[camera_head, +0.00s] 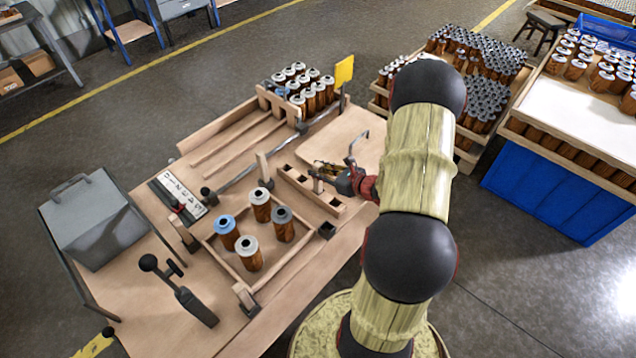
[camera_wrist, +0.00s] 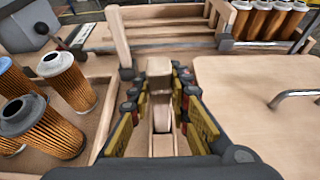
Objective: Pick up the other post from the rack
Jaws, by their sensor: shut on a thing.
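My gripper (camera_head: 318,175) is at the wooden rack (camera_head: 296,181), a low bar with dark square holes right of the cartridge tray. In the wrist view my gripper (camera_wrist: 160,95) has its yellow-padded fingers closed on both sides of a pale wooden post (camera_wrist: 159,68). The fingers hide part of this post, and I cannot tell whether its foot is still in a rack hole. Another wooden post (camera_head: 264,168) stands upright on the bench to the left of the rack; it also shows in the wrist view (camera_wrist: 119,42).
A shallow wooden tray (camera_head: 222,262) with several filter cartridges lies to the left. A board with a curved metal handle (camera_head: 352,148) is behind my gripper. More cartridges (camera_head: 307,92) stand at the back of the bench. A grey box (camera_head: 88,220) is far left.

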